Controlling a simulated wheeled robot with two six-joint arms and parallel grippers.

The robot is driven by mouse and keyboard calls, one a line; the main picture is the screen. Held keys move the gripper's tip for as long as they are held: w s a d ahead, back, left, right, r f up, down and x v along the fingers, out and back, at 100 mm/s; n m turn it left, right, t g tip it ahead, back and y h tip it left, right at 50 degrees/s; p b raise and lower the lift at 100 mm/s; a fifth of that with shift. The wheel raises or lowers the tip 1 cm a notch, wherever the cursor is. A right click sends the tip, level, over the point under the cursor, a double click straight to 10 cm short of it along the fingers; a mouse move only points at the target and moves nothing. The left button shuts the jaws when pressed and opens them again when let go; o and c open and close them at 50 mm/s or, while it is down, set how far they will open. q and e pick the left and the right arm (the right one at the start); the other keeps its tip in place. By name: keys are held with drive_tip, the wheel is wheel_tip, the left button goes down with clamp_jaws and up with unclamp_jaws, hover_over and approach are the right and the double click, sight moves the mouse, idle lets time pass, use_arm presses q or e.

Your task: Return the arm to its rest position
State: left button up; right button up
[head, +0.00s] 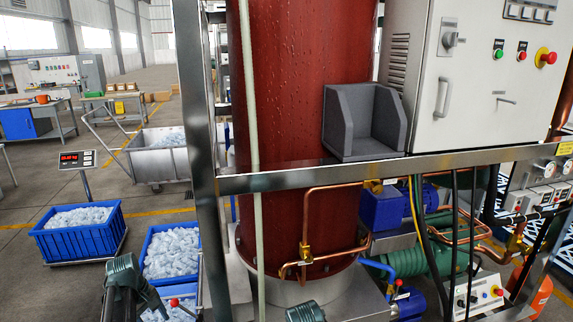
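No gripper of mine shows clearly in the head view. A dark grey-green jointed part stands at the lower left edge, and a similar rounded part is cut off at the bottom middle. They look like links of my arms, but no fingers can be made out on either. The tall red cylinder (300,110) of the ice machine fills the middle, with a grey open-topped chute (365,125) on its right side.
A steel frame post (200,150) and crossbar (300,178) stand close in front. A control cabinet (470,85) is at right, above copper pipes and a green motor (440,255). Blue crates (85,240) (150,275) of ice and a cart (160,160) stand left on open floor.

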use_arm(q)
drive_tip(key=s+d+m+y, duration=0.1)
drive_tip(key=s+d+m, duration=0.4)
drive_tip(key=d, duration=0.5)
drive_tip(key=s+d+m, duration=0.5)
drive_tip(key=d+m, duration=0.1)
drive_tip(key=d, duration=0.5)
drive_tip(key=s+d+m+y, duration=0.1)
drive_tip(key=s+d+m, duration=0.4)
drive_tip(key=d, duration=0.5)
drive_tip(key=shift+s+d+g+y, duration=0.2)
drive_tip(key=shift+d+g+y, duration=0.1)
drive_tip(key=shift+d+g, duration=0.1)
drive_tip(key=shift+c, duration=0.3)
